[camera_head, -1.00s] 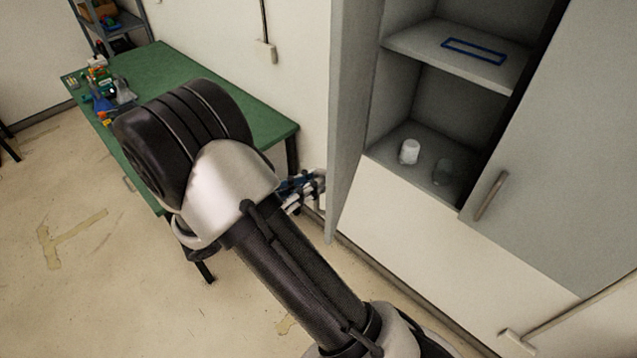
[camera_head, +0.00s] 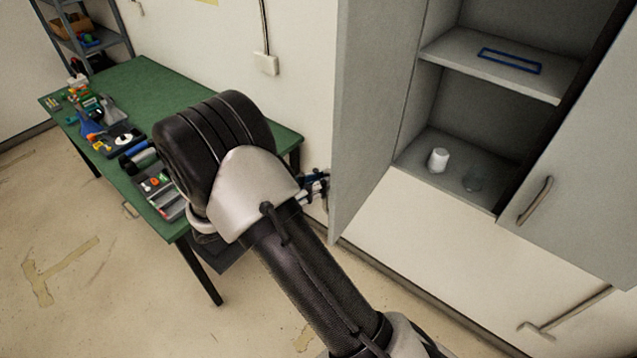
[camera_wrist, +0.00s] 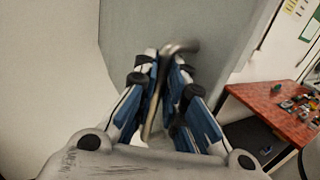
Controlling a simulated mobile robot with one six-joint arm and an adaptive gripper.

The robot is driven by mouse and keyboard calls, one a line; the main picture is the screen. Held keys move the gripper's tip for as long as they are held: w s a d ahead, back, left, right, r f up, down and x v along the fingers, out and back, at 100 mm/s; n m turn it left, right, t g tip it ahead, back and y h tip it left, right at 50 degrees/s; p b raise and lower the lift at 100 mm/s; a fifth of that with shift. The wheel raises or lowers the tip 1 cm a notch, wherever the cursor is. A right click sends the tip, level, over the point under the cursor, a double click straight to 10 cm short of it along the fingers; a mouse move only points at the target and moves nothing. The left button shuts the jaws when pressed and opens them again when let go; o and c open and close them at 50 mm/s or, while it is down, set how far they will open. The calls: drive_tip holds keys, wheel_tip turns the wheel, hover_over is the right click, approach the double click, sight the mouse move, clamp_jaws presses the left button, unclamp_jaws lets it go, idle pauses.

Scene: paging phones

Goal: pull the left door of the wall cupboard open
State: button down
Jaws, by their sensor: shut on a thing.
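The grey left door (camera_head: 375,90) of the wall cupboard (camera_head: 455,115) stands swung out wide from the cupboard, its inner face towards the head camera. My gripper (camera_head: 318,186) is at the door's outer side, mostly hidden behind my arm in the head view. In the wrist view, my gripper (camera_wrist: 163,85) has its blue and grey fingers closed around the metal bar handle (camera_wrist: 152,110) of the left door (camera_wrist: 190,30). The right door (camera_head: 590,170) is shut, with its own bar handle (camera_head: 534,201).
A green workbench (camera_head: 150,95) with tools stands left of my arm. A red-topped table (camera_wrist: 262,100) shows in the wrist view.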

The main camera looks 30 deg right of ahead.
drive_tip(key=shift+d+r, duration=0.15)
drive_tip(key=c, duration=2.1)
unclamp_jaws()
drive_tip(key=o, duration=0.4)
drive_tip(key=shift+w+d, duration=0.15)
drive_tip(key=shift+d, duration=0.35)
drive_tip(key=shift+o, duration=0.2)
drive_tip(key=shift+a, duration=0.4)
drive_tip(key=a, duration=1.2)
drive_tip(key=shift+w, duration=0.15)
drive_tip(key=shift+d, duration=0.15)
